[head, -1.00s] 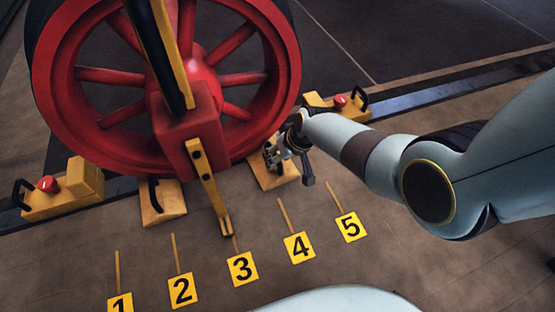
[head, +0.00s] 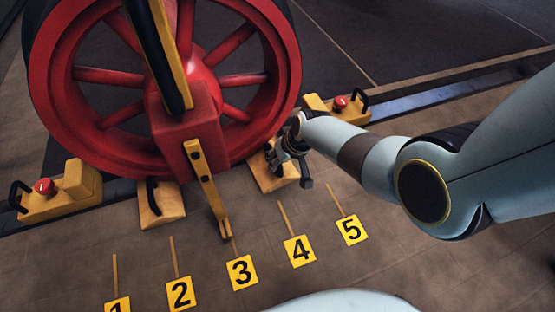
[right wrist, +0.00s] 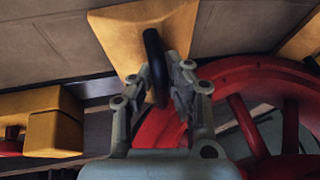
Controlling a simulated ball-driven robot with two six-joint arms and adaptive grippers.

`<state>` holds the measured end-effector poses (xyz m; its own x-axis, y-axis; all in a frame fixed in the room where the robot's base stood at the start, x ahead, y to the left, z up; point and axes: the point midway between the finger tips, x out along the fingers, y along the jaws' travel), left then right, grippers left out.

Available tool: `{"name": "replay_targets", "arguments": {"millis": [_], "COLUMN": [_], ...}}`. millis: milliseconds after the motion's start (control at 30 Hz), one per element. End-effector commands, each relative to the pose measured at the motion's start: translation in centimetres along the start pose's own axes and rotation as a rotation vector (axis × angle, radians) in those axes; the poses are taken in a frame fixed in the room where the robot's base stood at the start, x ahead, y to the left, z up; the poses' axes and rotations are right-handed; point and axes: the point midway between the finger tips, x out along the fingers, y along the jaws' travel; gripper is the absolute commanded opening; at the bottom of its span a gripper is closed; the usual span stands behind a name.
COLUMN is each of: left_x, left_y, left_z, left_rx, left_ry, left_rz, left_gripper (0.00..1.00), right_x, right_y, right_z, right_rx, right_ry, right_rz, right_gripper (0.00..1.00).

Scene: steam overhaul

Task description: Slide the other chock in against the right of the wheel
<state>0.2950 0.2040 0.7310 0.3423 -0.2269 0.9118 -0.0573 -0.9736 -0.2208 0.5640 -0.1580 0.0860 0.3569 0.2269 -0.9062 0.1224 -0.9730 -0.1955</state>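The large red spoked wheel (head: 110,163) stands at the upper left of the head view, with its lower rim between two wooden chocks. The right chock (head: 266,181) lies at the wheel's lower right; the arm partly covers it, and I cannot tell if it touches the wheel. My right gripper (head: 280,157) is over this chock. In the right wrist view, the chock (right wrist: 125,32) shows its black loop handle (right wrist: 154,62) between the fingers (right wrist: 160,80), which look shut on it. The left chock (head: 170,208) with its black handle sits at the wheel's lower left. My left gripper is not in view.
Yellow blocks with red buttons and black handles stand at the left (head: 75,190) and right (head: 320,110) by the dark rail (head: 420,98). Yellow number plates (head: 242,271) and strips mark the floor in front. A yellow-and-black lever (head: 160,50) crosses the wheel.

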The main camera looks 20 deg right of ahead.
Motion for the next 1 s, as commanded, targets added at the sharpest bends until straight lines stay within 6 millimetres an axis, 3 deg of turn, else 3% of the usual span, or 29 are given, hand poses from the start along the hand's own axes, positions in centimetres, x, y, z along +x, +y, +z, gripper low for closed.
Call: {"name": "replay_targets", "arguments": {"millis": [67, 433, 500, 667, 1000], "left_x": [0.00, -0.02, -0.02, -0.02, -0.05], "left_y": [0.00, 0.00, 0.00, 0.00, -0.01], "left_z": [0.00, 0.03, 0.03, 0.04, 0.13], "left_rx": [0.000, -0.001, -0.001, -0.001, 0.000], "left_ry": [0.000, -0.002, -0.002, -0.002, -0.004], "left_rz": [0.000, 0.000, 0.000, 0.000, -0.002], "left_gripper": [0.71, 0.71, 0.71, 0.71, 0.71], "right_x": [0.00, -0.01, -0.01, 0.00, -0.24], "right_y": [0.02, 0.08, 0.08, 0.06, 0.03], "right_z": [0.01, 0.01, 0.01, 0.01, -0.03], "right_rx": [0.000, 0.000, 0.000, 0.000, 0.000], "right_ry": [0.000, 0.000, 0.000, 0.000, 0.001], "right_rz": [0.000, 0.001, 0.001, 0.001, 0.000], "right_gripper": [0.00, 0.00, 0.16, 0.35, 0.35]}}
